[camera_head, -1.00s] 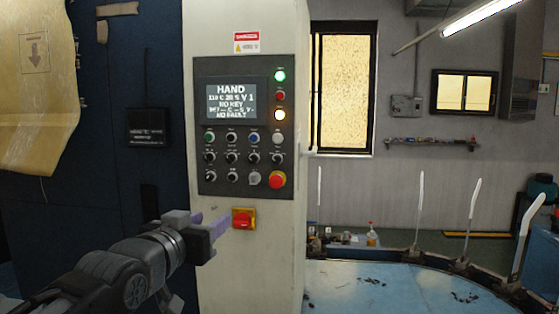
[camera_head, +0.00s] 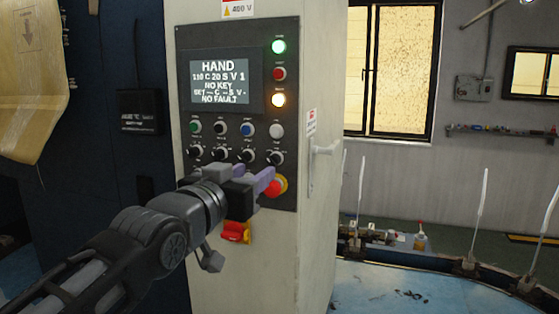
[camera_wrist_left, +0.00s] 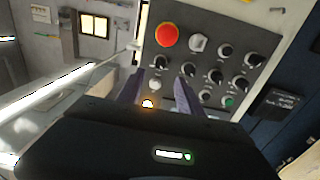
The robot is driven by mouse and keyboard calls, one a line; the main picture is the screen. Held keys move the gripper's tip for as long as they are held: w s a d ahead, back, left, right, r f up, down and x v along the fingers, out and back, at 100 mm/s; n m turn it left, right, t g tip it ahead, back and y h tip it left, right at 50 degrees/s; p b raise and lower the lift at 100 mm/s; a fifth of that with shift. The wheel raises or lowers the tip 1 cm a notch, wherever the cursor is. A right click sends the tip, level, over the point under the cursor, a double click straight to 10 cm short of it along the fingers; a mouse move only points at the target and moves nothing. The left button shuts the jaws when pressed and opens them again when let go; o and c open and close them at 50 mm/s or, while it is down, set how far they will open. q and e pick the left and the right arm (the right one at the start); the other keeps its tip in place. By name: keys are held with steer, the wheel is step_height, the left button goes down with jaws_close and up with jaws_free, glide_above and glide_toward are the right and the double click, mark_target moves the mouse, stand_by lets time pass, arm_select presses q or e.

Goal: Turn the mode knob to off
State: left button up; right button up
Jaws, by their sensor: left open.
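The control panel (camera_head: 184,70) has rows of black knobs, and their labels are too small to read, so I cannot tell which is the mode knob. The panel screen (camera_head: 219,80) reads HAND. My left gripper (camera_head: 254,174) is open and empty in front of the lower knobs. Its two purple fingers hide part of the bottom row in the head view. In the left wrist view the fingers (camera_wrist_left: 159,82) point at the knob row, near the end knob (camera_wrist_left: 160,62) and its neighbour (camera_wrist_left: 188,69). No knob is between the fingers that I can make out. My right gripper is out of view.
A red emergency stop (camera_head: 273,188) sits just beside the fingertips. A red switch (camera_head: 235,232) is below the panel. A door handle (camera_head: 325,150) sticks out at the cabinet's right side.

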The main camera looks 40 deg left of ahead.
mark_target(271, 162)
arm_select(q)
steer(key=p+x, duration=0.3)
steer(key=x, duration=0.3)
steer(key=shift+w+a+r, duration=0.1)
steer(key=shift+w, duration=0.2)
steer(key=shift+w+a, duration=0.15)
steer(key=shift+w, duration=0.35)
jaws_close()
